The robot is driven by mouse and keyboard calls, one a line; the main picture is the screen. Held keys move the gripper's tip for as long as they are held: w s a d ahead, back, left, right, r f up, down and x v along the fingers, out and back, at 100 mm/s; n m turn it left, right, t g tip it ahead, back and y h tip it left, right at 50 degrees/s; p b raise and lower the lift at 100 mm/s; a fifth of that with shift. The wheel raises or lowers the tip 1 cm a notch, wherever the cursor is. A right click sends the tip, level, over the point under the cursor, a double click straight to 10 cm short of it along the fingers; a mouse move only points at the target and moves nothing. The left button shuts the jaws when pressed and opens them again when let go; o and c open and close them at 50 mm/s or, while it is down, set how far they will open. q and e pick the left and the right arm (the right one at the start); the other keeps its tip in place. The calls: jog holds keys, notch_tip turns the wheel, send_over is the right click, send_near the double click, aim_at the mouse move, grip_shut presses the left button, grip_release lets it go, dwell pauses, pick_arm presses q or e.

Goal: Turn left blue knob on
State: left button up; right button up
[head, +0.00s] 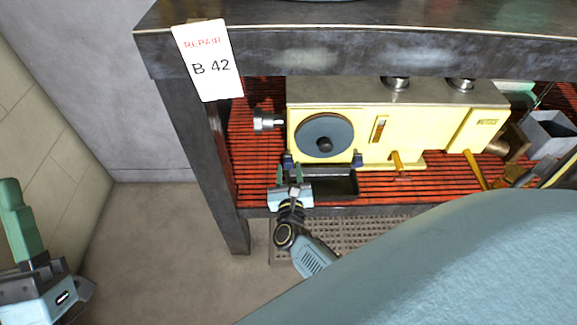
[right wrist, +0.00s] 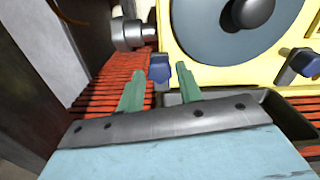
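The left blue knob (head: 287,159) sits low on the front of a yellow machine (head: 365,128), below a round dark disc (head: 324,136). It also shows in the right wrist view (right wrist: 160,69). A second blue knob (head: 357,158) is further right on the same front, seen too in the right wrist view (right wrist: 301,64). My right gripper (head: 291,170) is open just in front of the left knob. In the right wrist view its green fingertips (right wrist: 158,80) stand either side of the knob; I cannot tell whether they touch it. My left gripper (head: 18,220) is at the far left, away from the machine.
The machine stands on a red slatted shelf (head: 252,178) under a dark metal top (head: 330,50). A dark tray (head: 340,186) lies below the knobs. A metal cylinder (head: 265,121) juts from the machine's left side. A "REPAIR B 42" tag (head: 208,62) hangs at the corner.

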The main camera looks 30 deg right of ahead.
pick_arm(q)
jog(key=shift+s+a+r+t, duration=0.15)
jog(key=shift+s+r+t, duration=0.1)
jog(key=shift+s+t, duration=0.3)
pick_arm(e)
jog(key=shift+x, duration=1.4)
jog(key=shift+c, duration=0.5)
jog(key=c, duration=0.6)
pick_arm(q)
jog(key=shift+w, duration=0.1)
